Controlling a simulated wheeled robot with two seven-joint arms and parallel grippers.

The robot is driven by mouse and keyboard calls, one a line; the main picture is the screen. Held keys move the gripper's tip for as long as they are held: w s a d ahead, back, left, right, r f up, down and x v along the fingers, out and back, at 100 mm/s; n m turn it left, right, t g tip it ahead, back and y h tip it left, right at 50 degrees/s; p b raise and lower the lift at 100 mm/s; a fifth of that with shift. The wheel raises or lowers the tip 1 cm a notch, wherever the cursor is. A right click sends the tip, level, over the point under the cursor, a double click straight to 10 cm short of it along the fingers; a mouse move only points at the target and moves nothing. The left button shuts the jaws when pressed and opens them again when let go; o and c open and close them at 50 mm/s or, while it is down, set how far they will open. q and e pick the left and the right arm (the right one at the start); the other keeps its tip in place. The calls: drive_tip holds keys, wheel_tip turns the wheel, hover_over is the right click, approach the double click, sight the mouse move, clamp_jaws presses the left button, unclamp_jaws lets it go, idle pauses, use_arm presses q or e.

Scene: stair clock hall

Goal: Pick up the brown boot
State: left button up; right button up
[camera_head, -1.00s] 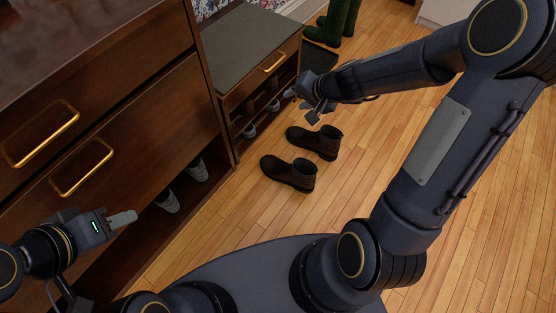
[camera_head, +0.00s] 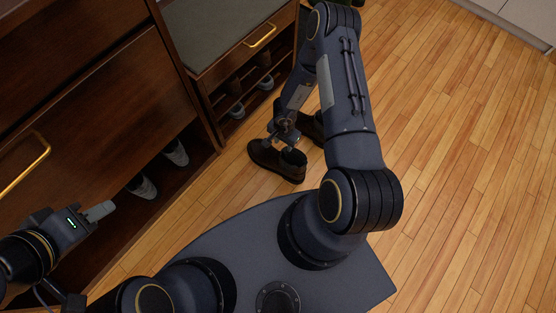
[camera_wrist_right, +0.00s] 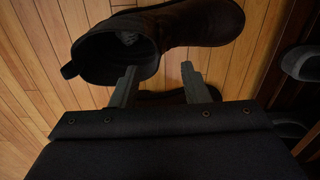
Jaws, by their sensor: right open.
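Two dark brown boots stand on the wooden floor. The near boot (camera_head: 270,160) is partly covered by my right gripper (camera_head: 280,143), and the far boot (camera_head: 313,128) is mostly hidden behind my right arm. In the right wrist view, one brown boot (camera_wrist_right: 195,22) shows its open top just beyond the right gripper (camera_wrist_right: 159,68). Its two fingers are apart with nothing held between them, and the boot's rim lies close to the left fingertip; contact cannot be told. My left gripper (camera_head: 100,211) is at the lower left, away from the boots, its opening unclear.
A dark wooden cabinet (camera_head: 100,110) with brass handles stands at the left, grey shoes (camera_head: 143,187) on its low shelf. A shoe bench (camera_head: 225,40) with more shoes is beyond it. Open floor (camera_head: 460,160) lies to the right.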

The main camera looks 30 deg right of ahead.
sight(282, 150)
drive_tip(key=f+b, duration=0.2)
drive_tip(key=f, duration=0.1)
drive_tip(key=f+b, duration=0.1)
drive_tip(key=shift+s+a+f, duration=0.15)
drive_tip(key=shift+a+f, duration=0.2)
drive_tip(key=shift+a, duration=0.05)
drive_tip(key=shift+r, duration=0.1)
drive_tip(key=shift+c, duration=0.3)
clamp_jaws()
idle(0.6)
